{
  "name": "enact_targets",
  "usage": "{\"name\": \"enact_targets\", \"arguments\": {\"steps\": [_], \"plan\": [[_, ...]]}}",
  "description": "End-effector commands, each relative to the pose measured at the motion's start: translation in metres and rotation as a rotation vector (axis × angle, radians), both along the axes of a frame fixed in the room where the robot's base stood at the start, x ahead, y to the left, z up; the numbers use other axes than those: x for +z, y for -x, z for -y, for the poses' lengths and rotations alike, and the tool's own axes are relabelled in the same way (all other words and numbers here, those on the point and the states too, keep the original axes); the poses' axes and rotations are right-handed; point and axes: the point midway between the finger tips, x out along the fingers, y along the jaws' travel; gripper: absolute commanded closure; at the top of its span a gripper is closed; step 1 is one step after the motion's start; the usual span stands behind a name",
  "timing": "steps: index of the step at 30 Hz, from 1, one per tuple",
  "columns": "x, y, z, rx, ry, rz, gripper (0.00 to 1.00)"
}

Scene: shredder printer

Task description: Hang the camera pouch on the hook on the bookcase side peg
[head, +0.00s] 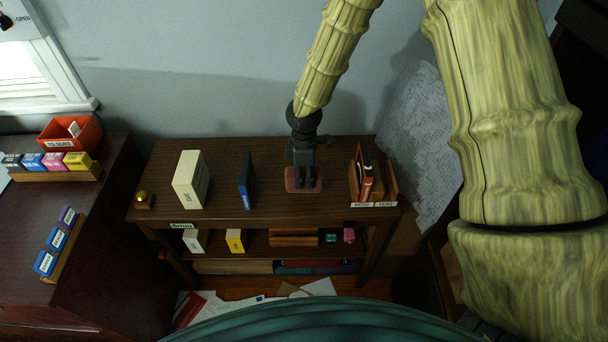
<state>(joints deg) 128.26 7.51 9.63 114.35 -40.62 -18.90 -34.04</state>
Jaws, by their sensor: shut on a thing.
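My gripper (305,184) points down at the bookcase top, near its middle. It is shut, and its dark fingers overlap a flat reddish-brown piece (290,182). I cannot tell whether this piece is the camera pouch or a pad under it; what lies between the fingers is mostly hidden. The bookcase (225,214) is dark wood with open shelves below. A small red spot (162,256) shows at its left side, too small to identify as the peg or hook.
A cream box (189,180) and a blue binder (245,181) stand left of my gripper. A wooden holder (389,187) with books is to the right. A small brass object (143,201) sits at the left corner. A desk (95,260) stands farther left.

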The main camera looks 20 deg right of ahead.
Motion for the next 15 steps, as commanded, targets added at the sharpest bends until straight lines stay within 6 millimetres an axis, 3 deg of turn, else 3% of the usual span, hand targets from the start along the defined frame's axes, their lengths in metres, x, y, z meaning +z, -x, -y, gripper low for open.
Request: {"name": "enact_targets", "arguments": {"steps": [5,9,15], "plan": [[-0.001,-0.017,0.005,-0.001,-0.001,0.000,0.89],[-0.019,-0.016,0.005,0.002,0.001,-0.002,0.89],[-0.029,-0.017,0.005,0.000,0.000,0.000,0.89]]}}
